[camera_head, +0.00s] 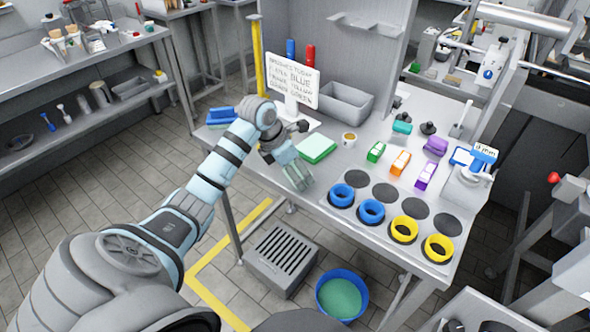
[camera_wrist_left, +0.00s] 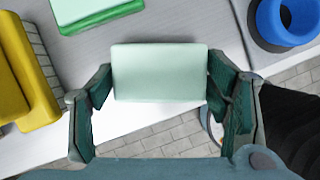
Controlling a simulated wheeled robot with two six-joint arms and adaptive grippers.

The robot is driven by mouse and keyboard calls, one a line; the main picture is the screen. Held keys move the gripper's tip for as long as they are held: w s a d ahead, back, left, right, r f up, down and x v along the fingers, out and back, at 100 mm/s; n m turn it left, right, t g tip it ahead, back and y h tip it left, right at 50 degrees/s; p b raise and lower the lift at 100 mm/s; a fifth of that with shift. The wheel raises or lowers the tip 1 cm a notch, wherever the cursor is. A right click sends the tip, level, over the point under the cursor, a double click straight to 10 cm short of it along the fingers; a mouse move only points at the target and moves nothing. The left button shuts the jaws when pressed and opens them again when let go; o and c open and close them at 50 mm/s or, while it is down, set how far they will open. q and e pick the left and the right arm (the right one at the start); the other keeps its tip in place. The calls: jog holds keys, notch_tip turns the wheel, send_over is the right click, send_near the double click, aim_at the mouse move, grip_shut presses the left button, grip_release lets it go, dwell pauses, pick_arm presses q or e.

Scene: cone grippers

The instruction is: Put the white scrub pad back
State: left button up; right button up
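The white scrub pad (camera_wrist_left: 160,73) is a pale, faintly green-tinted block in the left wrist view. My left gripper (camera_wrist_left: 160,85) has a finger against each side of it and is shut on it. In the head view my left gripper (camera_head: 300,180) is over the front left edge of the steel table, and the pad is hidden there. My right gripper is not in view.
A sign (camera_head: 293,80) stands behind the green pad, with a small cup (camera_head: 349,139) to its right. Blue rings (camera_head: 341,195) and yellow rings (camera_head: 404,229) line the front edge. A yellow object (camera_wrist_left: 25,75) lies left of the pad. A blue bucket (camera_head: 341,294) is on the floor.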

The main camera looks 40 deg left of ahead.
pick_arm(q)
jog(key=shift+o, duration=0.9)
jog(key=shift+r, duration=0.25)
jog(key=p+v, duration=0.1)
jog(key=v, duration=1.1)
jog(key=shift+f, duration=0.1)
